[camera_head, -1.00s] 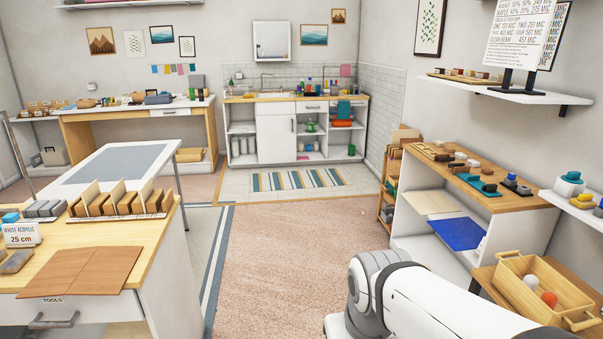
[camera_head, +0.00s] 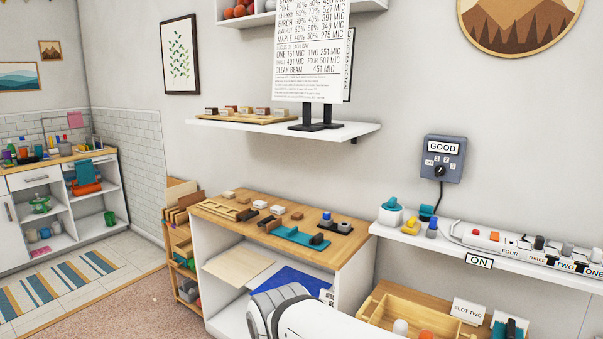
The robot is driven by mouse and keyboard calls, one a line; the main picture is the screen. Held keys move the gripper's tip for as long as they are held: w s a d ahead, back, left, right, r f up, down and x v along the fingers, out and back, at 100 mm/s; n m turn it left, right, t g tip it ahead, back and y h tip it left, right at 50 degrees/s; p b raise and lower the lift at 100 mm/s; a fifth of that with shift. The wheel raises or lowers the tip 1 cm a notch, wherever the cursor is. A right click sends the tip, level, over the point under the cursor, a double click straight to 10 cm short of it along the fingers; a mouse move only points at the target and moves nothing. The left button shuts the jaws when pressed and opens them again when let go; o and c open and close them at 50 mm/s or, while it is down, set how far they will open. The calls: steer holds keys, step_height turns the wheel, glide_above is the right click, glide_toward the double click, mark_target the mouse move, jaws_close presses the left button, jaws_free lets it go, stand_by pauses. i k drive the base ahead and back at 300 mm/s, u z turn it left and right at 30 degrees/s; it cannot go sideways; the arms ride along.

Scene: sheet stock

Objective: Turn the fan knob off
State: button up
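A grey control box (camera_head: 442,158) is fixed to the wall at the right. It carries a "GOOD" plate at the top, the figures 1, 2 and 3, and a small dark knob (camera_head: 439,171) at its lower middle. I see no fan label on it, and the knob's exact setting is too small to read. A black cord hangs from the box. My gripper is not in view. Only a white and grey part of my arm shows at the bottom, well below and left of the box.
Below the box, a white shelf (camera_head: 408,236) holds a power strip (camera_head: 515,246) and small coloured items. An "ON" sign (camera_head: 479,261) hangs at its edge. A wooden-topped bench (camera_head: 270,205) stands left of it, with a wooden tray (camera_head: 432,318) below the shelf.

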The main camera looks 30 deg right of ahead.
mark_target(440, 171)
steer(key=z, duration=0.8)
steer(key=i, duration=1.35)
steer(key=z, duration=0.85)
steer(key=k, duration=0.65)
steer(key=z, duration=0.2)
steer(key=i, duration=0.7)
steer(key=u, duration=0.15)
